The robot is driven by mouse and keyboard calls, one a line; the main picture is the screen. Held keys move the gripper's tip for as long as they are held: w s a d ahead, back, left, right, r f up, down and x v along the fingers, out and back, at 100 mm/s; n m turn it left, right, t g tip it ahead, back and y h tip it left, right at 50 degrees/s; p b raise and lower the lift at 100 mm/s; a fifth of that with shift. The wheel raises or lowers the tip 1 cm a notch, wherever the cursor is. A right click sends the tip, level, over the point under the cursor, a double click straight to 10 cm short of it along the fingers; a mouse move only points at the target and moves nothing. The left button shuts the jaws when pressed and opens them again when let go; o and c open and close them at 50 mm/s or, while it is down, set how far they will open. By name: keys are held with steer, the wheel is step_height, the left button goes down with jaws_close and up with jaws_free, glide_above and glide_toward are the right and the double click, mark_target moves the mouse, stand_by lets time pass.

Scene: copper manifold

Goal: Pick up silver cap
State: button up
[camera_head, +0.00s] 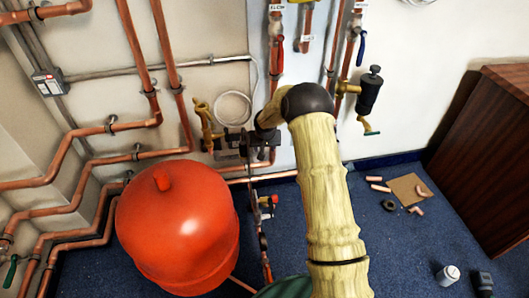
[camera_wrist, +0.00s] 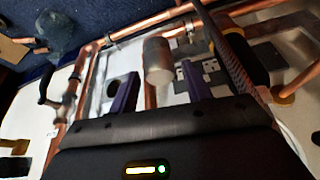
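A silver cap (camera_wrist: 157,58), a short dull-grey cylinder, shows in the wrist view at the upper middle, at the end of a copper pipe. My gripper (camera_wrist: 160,72) is open, with one dark purple finger on each side of the cap in the picture. I see no clear contact between the fingers and the cap, and I cannot tell the depth between them. In the head view my gripper (camera_head: 252,146) is at the wall pipework, partly hidden behind my arm. The cap cannot be made out there.
Copper pipes (camera_head: 130,154) run along the wall, close around my gripper. A red tank (camera_head: 178,235) stands at left, below my gripper. A brown cabinet (camera_head: 495,150) is at right. Pipe pieces, a cardboard sheet (camera_head: 405,187) and a small whitish canister (camera_head: 448,274) lie on the blue floor.

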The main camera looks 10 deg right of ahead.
steer(key=c, duration=0.7)
steer(key=shift+c, duration=0.2)
step_height(320, 180, up, 10)
steer(key=p, duration=0.4)
step_height(320, 180, up, 5)
steer(key=p, duration=0.4)
glide_above(265, 149)
steer(key=shift+a+f, duration=0.1)
steer(key=shift+f, duration=0.1)
stand_by(0.4)
